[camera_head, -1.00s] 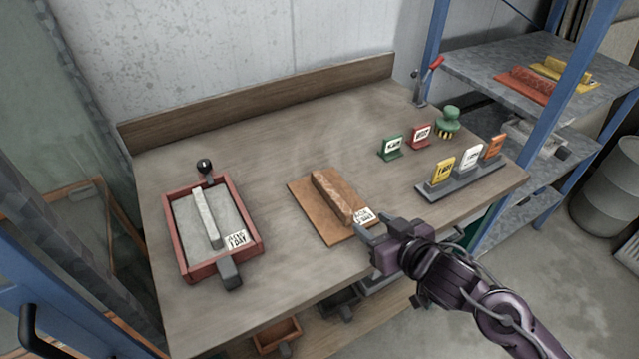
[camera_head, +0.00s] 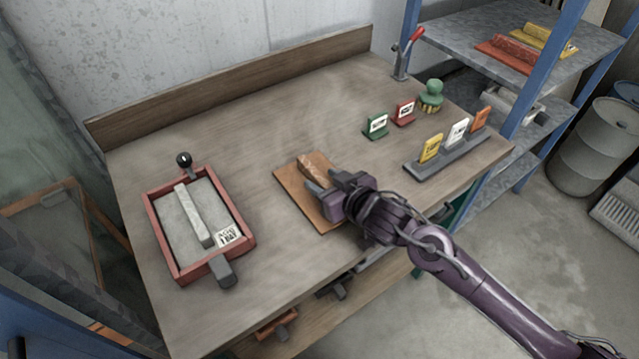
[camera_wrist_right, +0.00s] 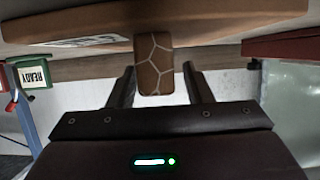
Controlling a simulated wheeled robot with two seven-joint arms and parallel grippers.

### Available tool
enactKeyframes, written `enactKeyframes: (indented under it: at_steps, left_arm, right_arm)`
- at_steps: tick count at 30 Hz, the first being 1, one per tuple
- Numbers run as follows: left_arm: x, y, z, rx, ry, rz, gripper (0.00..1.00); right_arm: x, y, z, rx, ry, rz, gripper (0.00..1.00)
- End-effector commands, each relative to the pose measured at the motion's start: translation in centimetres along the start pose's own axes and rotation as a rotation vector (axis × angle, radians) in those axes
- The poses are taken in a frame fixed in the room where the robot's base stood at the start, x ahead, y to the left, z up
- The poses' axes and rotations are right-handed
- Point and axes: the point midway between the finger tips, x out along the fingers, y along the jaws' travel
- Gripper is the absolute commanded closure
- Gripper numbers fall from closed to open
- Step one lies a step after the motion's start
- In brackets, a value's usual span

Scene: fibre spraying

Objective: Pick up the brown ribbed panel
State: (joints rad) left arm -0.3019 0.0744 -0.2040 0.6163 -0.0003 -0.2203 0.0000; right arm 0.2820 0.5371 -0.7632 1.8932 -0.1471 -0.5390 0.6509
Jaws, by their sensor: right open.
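The brown ribbed panel (camera_head: 290,183) lies flat on the workbench with its raised rib (camera_head: 310,164) up. My right gripper (camera_head: 324,186) is open over its near right part and hides much of the rib and the label. In the right wrist view, which looks inverted, the panel (camera_wrist_right: 215,19) spans the top. The rib (camera_wrist_right: 154,64), with a pale cracked pattern, stands between my two open fingers (camera_wrist_right: 159,80), with a gap on each side. My left gripper is not in view.
On the workbench (camera_head: 235,135), a red-framed tray (camera_head: 243,233) with a grey ribbed panel (camera_head: 209,199) stands left. Small green (camera_head: 376,126) and red (camera_head: 404,112) signs, a green brush (camera_head: 431,96) and a card rack (camera_head: 448,157) stand right. The bench between tray and brown panel is clear.

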Motion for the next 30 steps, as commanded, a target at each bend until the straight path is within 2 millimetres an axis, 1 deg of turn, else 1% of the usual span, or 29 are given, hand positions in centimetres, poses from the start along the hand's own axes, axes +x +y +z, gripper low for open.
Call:
enactKeyframes:
  at_steps: [5, 6, 16, 30]
  left_arm:
    - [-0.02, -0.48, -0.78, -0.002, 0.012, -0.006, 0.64]
    - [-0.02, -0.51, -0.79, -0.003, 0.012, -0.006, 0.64]
    - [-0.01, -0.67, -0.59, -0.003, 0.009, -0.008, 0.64]
    - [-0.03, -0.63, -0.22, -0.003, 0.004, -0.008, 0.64]
  right_arm:
    - [0.04, -0.01, 0.03, 0.0, 0.0, 0.0, 0.55]
    - [0.03, -0.01, 0.04, 0.0, 0.0, 0.0, 0.57]
    - [0.01, -0.01, 0.04, 0.0, 0.0, -0.001, 1.0]
    - [-0.07, 0.01, -0.4, 0.001, 0.008, -0.001, 1.0]
